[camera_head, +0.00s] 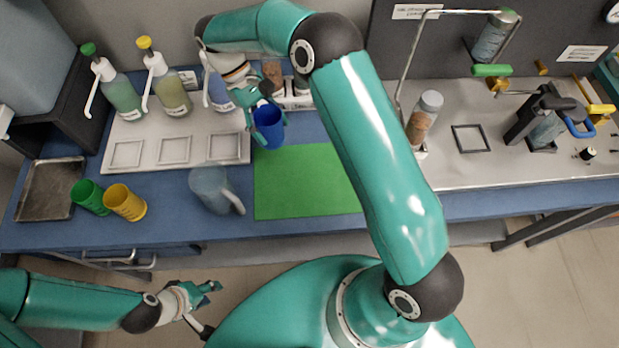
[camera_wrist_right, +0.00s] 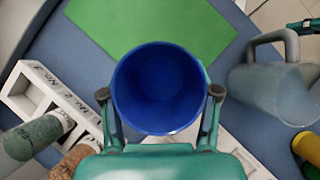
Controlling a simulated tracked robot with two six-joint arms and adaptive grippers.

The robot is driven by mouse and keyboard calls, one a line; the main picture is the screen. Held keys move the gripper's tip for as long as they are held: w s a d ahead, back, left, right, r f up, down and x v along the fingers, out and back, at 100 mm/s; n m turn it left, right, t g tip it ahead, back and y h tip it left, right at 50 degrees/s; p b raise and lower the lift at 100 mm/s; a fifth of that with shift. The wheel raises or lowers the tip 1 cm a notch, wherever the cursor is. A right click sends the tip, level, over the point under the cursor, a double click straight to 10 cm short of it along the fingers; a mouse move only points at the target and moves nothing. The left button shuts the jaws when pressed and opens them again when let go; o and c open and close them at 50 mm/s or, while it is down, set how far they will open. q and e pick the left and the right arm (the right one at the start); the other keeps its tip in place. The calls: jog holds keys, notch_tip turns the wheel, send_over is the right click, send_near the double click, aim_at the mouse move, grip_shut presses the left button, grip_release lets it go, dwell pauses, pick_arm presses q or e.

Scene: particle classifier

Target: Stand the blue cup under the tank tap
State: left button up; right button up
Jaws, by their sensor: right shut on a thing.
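The blue cup (camera_head: 270,130) is at the back edge of the green mat. My right gripper (camera_head: 266,118) is shut on it from behind. The right wrist view looks into the open mouth of the blue cup (camera_wrist_right: 158,88), which appears empty, between the fingers of the right gripper (camera_wrist_right: 160,98). I cannot tell whether the cup touches the table. A clear cylinder (camera_head: 492,38) with a green handle (camera_head: 491,70) below it is at the back right; I cannot tell whether it is the tank with its tap. My left gripper (camera_head: 207,292) is open and empty, in front of the table.
Green cup (camera_head: 88,197), yellow cup (camera_head: 125,203) and grey jug (camera_head: 212,190) stand left of the green mat (camera_head: 300,190). Pump bottles (camera_head: 122,97) stand behind. A thin metal frame (camera_head: 412,60), a corked vial (camera_head: 425,115) and a dark clamp device (camera_head: 530,118) are at right.

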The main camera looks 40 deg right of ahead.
jog(key=s+d+r+n+t+h+b, duration=0.5)
jog(key=s+r+n+b, duration=0.4)
jog(key=n, duration=0.5)
jog(key=f, duration=1.8)
jog(key=shift+s+a+f+b, duration=0.25)
jog(key=shift+s+f+b, duration=0.05)
jog(key=shift+s+f, duration=0.05)
jog(key=shift+f, duration=0.1)
jog(key=o, duration=1.2)
jog(key=shift+c, duration=0.2)
